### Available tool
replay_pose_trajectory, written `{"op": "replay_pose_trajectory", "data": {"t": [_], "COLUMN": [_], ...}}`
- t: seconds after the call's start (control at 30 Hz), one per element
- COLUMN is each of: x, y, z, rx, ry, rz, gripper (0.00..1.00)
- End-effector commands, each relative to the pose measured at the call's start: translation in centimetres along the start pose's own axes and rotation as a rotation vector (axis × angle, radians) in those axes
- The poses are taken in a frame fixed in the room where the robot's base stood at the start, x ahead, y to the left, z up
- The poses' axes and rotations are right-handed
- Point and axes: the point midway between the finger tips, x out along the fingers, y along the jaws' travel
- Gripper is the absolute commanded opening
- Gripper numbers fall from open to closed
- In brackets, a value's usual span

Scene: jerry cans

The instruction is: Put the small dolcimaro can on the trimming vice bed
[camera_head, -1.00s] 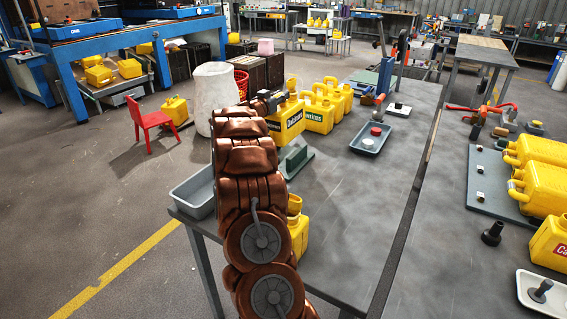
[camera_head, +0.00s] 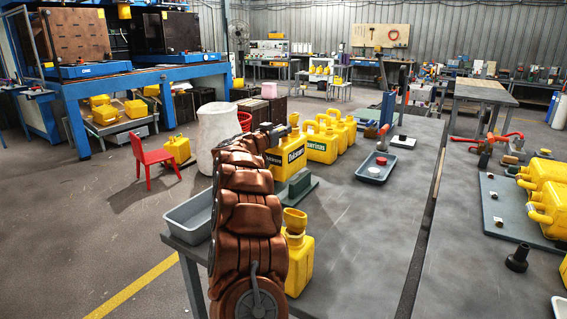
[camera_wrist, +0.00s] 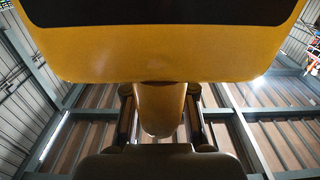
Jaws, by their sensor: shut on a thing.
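A yellow can (camera_head: 287,153) with a black label, which seems to read Dolcimaro, stands or hangs at the left end of a row of cans on the near table. My gripper (camera_head: 275,131) is at its top, partly hidden by my arm. In the wrist view my gripper (camera_wrist: 160,128) is shut on a yellow neck or handle below a yellow can body (camera_wrist: 160,50) with a black band. Whether the can touches the table cannot be told. A green block on a grey-green base (camera_head: 297,190), possibly the vice bed, sits in front of the can.
Yellow cans (camera_head: 322,145) stand close to the right of the held can. A yellow can with a funnel-like top (camera_head: 299,262) stands nearer me. A grey bin (camera_head: 190,216) is at the left edge. A blue-grey tray (camera_head: 376,170) lies right; the table's middle is clear.

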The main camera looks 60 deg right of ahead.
Motion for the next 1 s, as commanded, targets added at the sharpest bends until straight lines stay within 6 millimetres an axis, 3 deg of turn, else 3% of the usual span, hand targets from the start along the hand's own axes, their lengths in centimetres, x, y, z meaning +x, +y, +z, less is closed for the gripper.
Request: {"op": "replay_pose_trajectory", "data": {"t": [0.03,0.27,0.5,0.97,1.0], "x": [0.0,0.1,0.1,0.1,0.1], "y": [-0.1,-0.1,-0.1,-0.2,-0.1], "z": [1.1,2.8,5.8,6.4,6.4], "rx": [-0.005,-0.001,-0.001,0.001,0.002], "ry": [0.0,0.002,0.001,0.002,0.001], "rz": [-0.001,0.001,0.002,0.002,0.002], "gripper": [0.0,0.0,0.0,0.0,0.27]}}
